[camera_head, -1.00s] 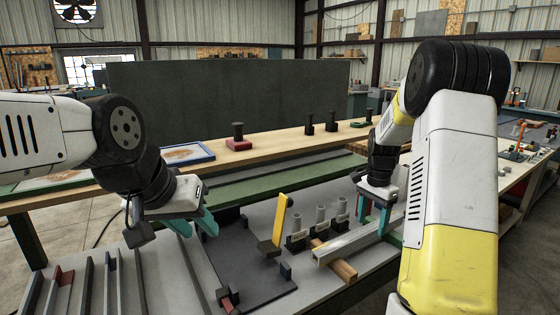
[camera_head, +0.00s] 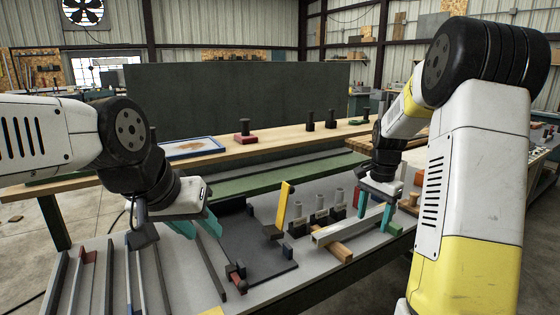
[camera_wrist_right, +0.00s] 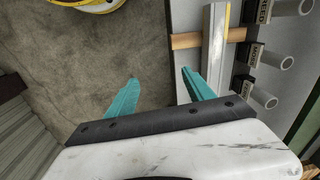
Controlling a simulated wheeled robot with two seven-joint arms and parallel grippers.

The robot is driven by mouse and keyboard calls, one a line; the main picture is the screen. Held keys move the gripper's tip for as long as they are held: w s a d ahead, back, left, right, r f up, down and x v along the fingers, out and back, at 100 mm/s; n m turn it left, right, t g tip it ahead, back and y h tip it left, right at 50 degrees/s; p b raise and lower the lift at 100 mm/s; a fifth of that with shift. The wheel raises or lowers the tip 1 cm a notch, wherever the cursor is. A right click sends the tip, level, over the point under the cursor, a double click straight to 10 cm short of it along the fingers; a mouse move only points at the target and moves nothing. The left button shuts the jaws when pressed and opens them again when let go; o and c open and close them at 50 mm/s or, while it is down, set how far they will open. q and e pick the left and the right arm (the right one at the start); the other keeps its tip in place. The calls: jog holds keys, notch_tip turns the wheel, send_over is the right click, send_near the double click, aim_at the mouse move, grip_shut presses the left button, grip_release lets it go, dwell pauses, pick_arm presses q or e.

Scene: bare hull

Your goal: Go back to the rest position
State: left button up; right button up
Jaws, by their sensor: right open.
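My left gripper (camera_head: 196,226) hangs over the left part of the grey bench (camera_head: 185,285), its teal fingers apart with nothing visible between them. My right gripper (camera_head: 374,211) is near the right end of a pale metal bar (camera_head: 340,232). Its fingers also show in the right wrist view (camera_wrist_right: 156,92), wide apart and empty, with bare floor between them. The bar shows there too (camera_wrist_right: 214,60), beyond the right fingertip, lying across a wooden block (camera_wrist_right: 186,41). Whether the right fingertips touch the bench cannot be told.
A yellow upright piece (camera_head: 282,208) stands on a dark plate (camera_head: 262,262). Several grey cylinders (camera_head: 320,205) in labelled holders stand beside it. Dark rails (camera_head: 103,280) lie at the left. A wooden shelf (camera_head: 280,142) with a dark panel (camera_head: 240,98) runs behind.

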jog(key=s+a+r+n+t+y, duration=0.1)
jog(key=s+a+r+n+t, duration=0.1)
jog(key=s+a+r+n, duration=0.3)
jog(key=s+a+r+n+t, duration=0.1)
jog(key=s+a+r, duration=0.2)
jog(key=s+r, duration=0.4)
jog(key=s+a+r+n+t+y, duration=0.1)
jog(key=s+a+n, duration=0.3)
jog(key=s, duration=0.8)
jog(key=shift+a+n+t, duration=0.2)
jog(key=shift+n+t, duration=0.5)
jog(key=shift+t, duration=0.1)
